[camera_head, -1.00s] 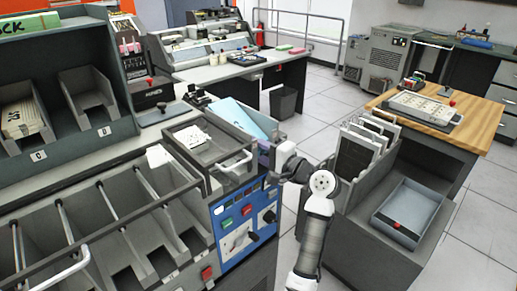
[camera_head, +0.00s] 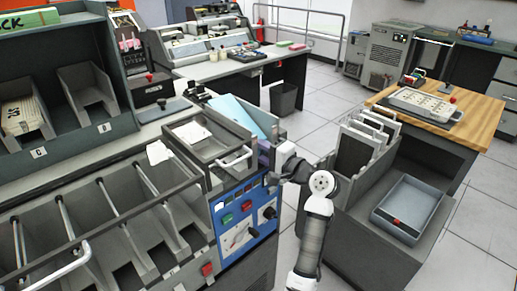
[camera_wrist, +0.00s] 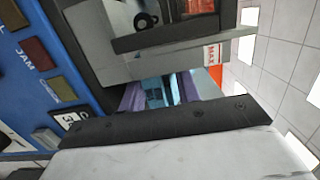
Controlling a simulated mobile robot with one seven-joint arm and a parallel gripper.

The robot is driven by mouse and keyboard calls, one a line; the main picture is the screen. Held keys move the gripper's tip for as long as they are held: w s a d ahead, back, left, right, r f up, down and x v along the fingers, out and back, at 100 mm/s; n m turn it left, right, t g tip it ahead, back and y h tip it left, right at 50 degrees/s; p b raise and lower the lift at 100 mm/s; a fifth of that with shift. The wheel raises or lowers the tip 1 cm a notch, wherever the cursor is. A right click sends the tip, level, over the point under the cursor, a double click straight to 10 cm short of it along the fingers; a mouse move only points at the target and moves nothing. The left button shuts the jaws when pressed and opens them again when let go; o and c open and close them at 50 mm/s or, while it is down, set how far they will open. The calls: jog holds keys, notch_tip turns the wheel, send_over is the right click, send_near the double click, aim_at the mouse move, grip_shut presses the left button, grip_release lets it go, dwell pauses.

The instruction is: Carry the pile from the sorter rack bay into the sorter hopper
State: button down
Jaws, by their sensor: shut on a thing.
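My gripper (camera_head: 264,152) is at the right end of the sorter, beside the grey hopper (camera_head: 277,132). A light blue pile (camera_head: 236,113) lies slanted at that hopper. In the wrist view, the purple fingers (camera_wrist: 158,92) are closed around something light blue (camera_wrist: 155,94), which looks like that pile. A grey housing and my dark wrist edge hide much of the grip. I cannot tell whether the pile rests on the hopper floor. A cream card pile (camera_head: 20,116) sits in rack bay C, and bay D (camera_head: 88,90) looks empty.
A lidded tray with a wire handle (camera_head: 212,140) stands left of the hopper. The blue control panel (camera_head: 243,215) is below it. A file cart (camera_head: 362,150) with a grey tray (camera_head: 408,210) stands close on the right. Open floor lies beyond, around a waste bin (camera_head: 283,98).

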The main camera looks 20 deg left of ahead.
jog(key=c, duration=1.1)
grip_release()
jog(key=shift+f, duration=0.1)
jog(key=shift+f, duration=0.5)
jog(key=shift+r, duration=0.1)
jog(key=shift+r+p, duration=0.6)
jog(key=shift+r, duration=0.3)
